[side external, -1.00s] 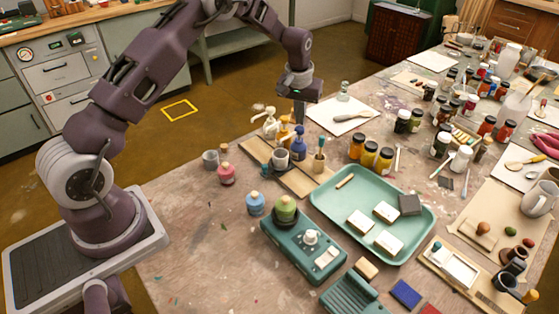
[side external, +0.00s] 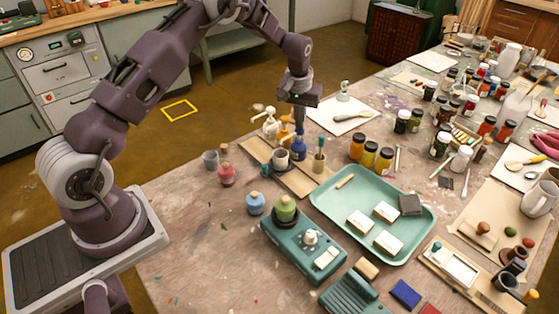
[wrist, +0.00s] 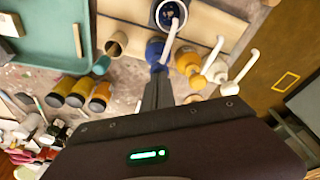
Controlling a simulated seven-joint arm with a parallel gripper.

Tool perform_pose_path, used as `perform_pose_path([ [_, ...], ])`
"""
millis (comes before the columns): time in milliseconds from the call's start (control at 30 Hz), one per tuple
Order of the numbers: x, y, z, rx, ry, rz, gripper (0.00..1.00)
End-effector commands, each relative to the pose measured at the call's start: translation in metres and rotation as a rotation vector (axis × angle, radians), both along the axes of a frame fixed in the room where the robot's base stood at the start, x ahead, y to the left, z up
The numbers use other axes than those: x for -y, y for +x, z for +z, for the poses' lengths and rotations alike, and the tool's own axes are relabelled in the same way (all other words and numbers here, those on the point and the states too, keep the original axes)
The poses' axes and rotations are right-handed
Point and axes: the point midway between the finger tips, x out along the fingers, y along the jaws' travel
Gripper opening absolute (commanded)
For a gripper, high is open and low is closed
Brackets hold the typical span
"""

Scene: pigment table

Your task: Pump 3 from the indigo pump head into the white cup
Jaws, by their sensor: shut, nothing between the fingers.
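The indigo pump bottle (side external: 299,150) stands on the wooden board, blue-bodied, its top partly hidden by my fingers. In the wrist view the indigo bottle (wrist: 154,48) has a white spout reaching over the open cup. The white cup (side external: 281,161) stands just left of the bottle; it also shows in the wrist view (wrist: 157,24), with a dark inside. My gripper (side external: 299,130) is shut and empty, pointing down directly over the indigo pump head. In the wrist view its fingertips (wrist: 158,72) are at the pump head; whether they touch is not clear.
Ochre (wrist: 186,60) and white (wrist: 215,72) pump bottles stand close beside the indigo one. A brush holder (side external: 319,164) is just right of it. A green tray (side external: 330,208) lies to the right, with yellow-labelled jars (side external: 368,157) behind it.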

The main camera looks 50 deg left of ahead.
Motion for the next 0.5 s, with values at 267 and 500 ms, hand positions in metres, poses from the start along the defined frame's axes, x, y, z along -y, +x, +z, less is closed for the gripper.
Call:
perform_pose_path([
  [267, 0.000, -0.001, -0.011, -0.002, 0.000, 0.000, 0.00],
  [500, 0.000, -0.001, -0.013, -0.002, 0.000, 0.000, 0.00],
])
